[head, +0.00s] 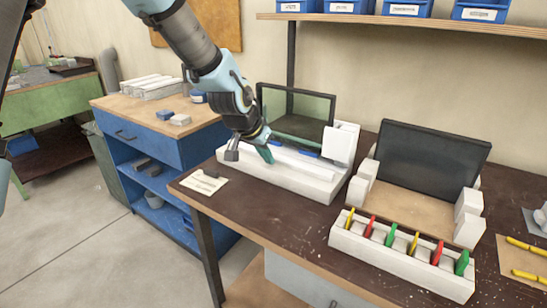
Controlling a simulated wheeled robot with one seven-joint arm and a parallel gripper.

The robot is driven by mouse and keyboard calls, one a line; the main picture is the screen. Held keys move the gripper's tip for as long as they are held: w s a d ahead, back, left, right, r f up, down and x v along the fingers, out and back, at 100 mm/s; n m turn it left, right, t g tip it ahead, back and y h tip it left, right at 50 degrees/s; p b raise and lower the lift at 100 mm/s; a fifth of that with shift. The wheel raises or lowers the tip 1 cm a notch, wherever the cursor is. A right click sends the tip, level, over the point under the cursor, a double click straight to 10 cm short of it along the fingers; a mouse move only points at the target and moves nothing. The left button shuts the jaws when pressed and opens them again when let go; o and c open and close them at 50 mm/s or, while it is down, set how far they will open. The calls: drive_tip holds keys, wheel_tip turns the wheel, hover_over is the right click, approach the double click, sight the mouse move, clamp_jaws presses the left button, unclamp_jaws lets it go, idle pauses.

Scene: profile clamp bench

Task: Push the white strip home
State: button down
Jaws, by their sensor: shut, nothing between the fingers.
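The white strip (303,165) lies lengthwise along the top of a long white clamp fixture (300,184) on the brown bench. Its right part shows. Its left end is hidden behind my gripper. I cannot tell whether the fingertips touch the strip or how deep the strip sits.
A dark-framed green panel (297,112) and a white block (341,143) stand behind the strip. Right of it are a dark upright panel (432,158) and a white rack (400,262) with coloured clips. A small card (204,183) lies at the bench's left edge.

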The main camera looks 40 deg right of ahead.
idle(0.6)
drive_tip(key=shift+w+d, duration=0.25)
drive_tip(key=shift+d, duration=0.7)
drive_tip(key=shift+w+d, duration=0.25)
drive_tip(key=shift+d, duration=0.7)
drive_tip(key=shift+w+d, duration=0.25)
drive_tip(key=shift+d, duration=0.7)
drive_tip(key=shift+w+d, duration=0.15)
drive_tip(key=shift+d, duration=0.4)
drive_tip(key=shift+a, duration=0.15)
drive_tip(key=shift+s+a, duration=0.25)
drive_tip(key=shift+a, duration=0.6)
drive_tip(key=shift+r+p, duration=2.45)
drive_tip(key=shift+r, duration=1.55)
